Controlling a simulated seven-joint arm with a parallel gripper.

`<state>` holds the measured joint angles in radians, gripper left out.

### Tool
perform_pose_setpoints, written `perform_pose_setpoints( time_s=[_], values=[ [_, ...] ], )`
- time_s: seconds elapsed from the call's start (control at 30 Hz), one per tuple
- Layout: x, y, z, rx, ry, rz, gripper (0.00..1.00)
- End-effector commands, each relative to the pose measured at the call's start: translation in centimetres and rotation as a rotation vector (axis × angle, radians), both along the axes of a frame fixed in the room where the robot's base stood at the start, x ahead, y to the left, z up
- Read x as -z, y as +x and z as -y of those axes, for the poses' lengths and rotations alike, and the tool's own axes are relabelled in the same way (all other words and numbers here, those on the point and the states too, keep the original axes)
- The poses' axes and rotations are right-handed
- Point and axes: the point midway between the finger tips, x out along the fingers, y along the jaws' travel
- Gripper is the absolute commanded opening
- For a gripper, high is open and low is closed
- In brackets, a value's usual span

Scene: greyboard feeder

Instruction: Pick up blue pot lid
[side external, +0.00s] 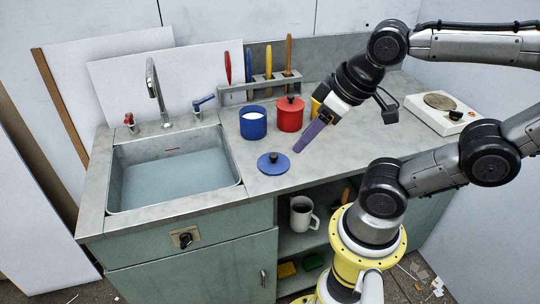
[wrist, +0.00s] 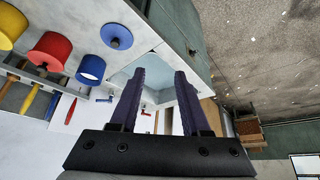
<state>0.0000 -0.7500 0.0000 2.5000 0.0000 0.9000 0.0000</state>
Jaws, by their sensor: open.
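The blue pot lid (side external: 273,163) lies flat on the grey counter, right of the sink and near the front edge, with its small dark knob up. It also shows in the wrist view (wrist: 116,37), at the upper left, outside the jaws. My gripper (side external: 299,149) is open and empty, pointing down and left, just right of the lid and apart from it in the side view. Its two purple fingers (wrist: 161,73) are spread in the wrist view with nothing between them. The blue pot (side external: 253,124) stands uncovered behind the lid.
A red lidded pot (side external: 290,116) stands beside the blue pot, and a yellow pot (side external: 316,107) is partly hidden by my gripper. A utensil rack (side external: 235,97) is behind them. The sink (side external: 175,175) is at left, a hotplate (side external: 440,113) at right.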

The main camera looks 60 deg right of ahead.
Motion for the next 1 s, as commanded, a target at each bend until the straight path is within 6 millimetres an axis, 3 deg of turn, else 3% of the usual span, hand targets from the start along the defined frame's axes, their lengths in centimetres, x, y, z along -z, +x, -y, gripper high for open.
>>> perform_pose_setpoints(
  time_s=[0.2, 0.37, 0.57, 0.73, 1.0],
  values=[
    [0.0, 0.0, 0.0, 0.035, 0.019, -0.001, 0.47],
    [-0.4, 0.0, 0.0, 0.237, 0.127, -0.001, 0.47],
    [-1.9, 1.7, 0.3, 0.66, 0.335, -0.021, 0.47],
    [-2.6, 4.2, 1.3, 1.075, 0.49, -0.064, 0.47],
    [-1.1, 9.9, 5.4, 1.832, 0.652, -0.134, 0.47]
  ],
)
